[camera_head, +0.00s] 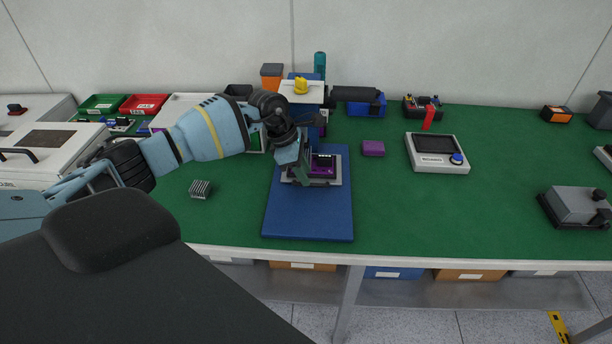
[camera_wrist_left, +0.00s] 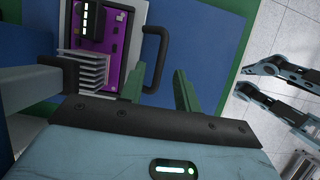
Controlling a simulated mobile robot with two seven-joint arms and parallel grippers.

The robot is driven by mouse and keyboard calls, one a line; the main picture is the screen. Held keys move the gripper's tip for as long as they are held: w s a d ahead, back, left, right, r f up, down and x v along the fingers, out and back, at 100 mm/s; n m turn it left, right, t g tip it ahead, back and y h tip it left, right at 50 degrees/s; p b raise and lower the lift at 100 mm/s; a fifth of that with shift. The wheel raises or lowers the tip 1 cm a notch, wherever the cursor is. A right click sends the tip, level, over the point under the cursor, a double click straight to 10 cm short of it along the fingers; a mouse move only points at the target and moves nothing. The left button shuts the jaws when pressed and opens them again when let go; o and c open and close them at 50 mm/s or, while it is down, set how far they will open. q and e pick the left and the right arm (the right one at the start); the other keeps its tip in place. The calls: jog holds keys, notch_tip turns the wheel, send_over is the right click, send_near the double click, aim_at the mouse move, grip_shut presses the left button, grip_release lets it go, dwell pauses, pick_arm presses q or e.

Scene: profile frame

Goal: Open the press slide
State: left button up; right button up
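The press (camera_head: 303,95) has a blue column with a yellow knob on top and stands at the back of a blue base plate (camera_head: 318,218). Its grey slide (camera_head: 335,172) carries a purple board (camera_head: 322,160) and lies on the plate in front of the column. In the left wrist view, the slide's black handle (camera_wrist_left: 163,40) stands at its edge. My left gripper (camera_head: 303,172) is over the slide's front. Its two green fingers (camera_wrist_left: 160,92) are apart, near the handle's end; I cannot tell whether they touch it. Parts of another arm (camera_wrist_left: 275,90) show at right.
A finned heat sink (camera_head: 200,189) lies left of the plate. A purple block (camera_head: 373,148) and a grey device with a screen (camera_head: 437,153) are to the right. Bins (camera_head: 145,104) stand at the back left.

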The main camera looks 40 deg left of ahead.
pick_arm(q)
jog(key=shift+x, duration=1.25)
jog(key=shift+c, duration=0.2)
grip_shut()
